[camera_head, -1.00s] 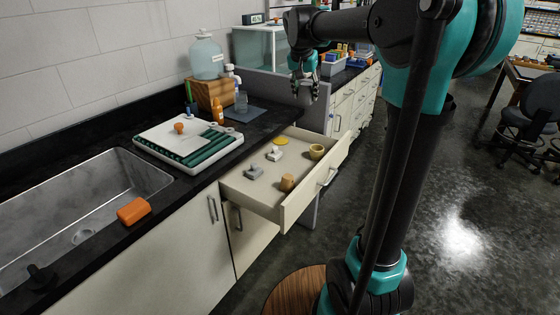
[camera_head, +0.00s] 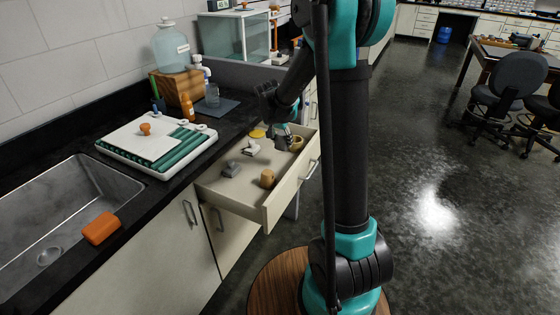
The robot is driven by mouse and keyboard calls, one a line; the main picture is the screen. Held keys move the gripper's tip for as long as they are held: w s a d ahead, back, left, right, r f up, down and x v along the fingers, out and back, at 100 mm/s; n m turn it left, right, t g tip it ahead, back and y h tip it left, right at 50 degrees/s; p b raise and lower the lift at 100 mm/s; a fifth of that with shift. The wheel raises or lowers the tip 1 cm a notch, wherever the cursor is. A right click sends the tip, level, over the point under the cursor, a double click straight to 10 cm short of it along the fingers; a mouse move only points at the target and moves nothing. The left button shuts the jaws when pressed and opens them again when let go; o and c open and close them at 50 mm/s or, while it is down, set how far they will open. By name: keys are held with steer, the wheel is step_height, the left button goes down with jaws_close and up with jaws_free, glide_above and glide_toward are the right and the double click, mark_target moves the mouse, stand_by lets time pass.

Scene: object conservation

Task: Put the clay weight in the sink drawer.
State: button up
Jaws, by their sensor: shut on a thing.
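The sink drawer (camera_head: 235,204) stands pulled open below the counter. In it lie a grey weight-like piece (camera_head: 231,168), a white one (camera_head: 251,147), a tan cork-like piece (camera_head: 267,178), a yellow disc (camera_head: 257,134) and a tan cup (camera_head: 297,143). I cannot tell that any of these is the clay weight. My gripper (camera_head: 283,140) is low over the back of the drawer, between the white piece and the cup. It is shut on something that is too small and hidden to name. Whether its fingers touch the cup is unclear.
A metal sink (camera_head: 75,200) is at left, with an orange block (camera_head: 101,228) on its front rim. A white tray (camera_head: 112,142) with green bars and an orange-brown knob-like piece (camera_head: 145,129) sits on the counter. Bottles and a wooden box (camera_head: 177,88) stand behind. Open floor lies right.

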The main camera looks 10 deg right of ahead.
step_height(320, 180, down, 10)
steer(key=shift+f, duration=0.1)
stand_by(0.4)
steer(key=o, duration=1.3)
steer(key=v, duration=1.2)
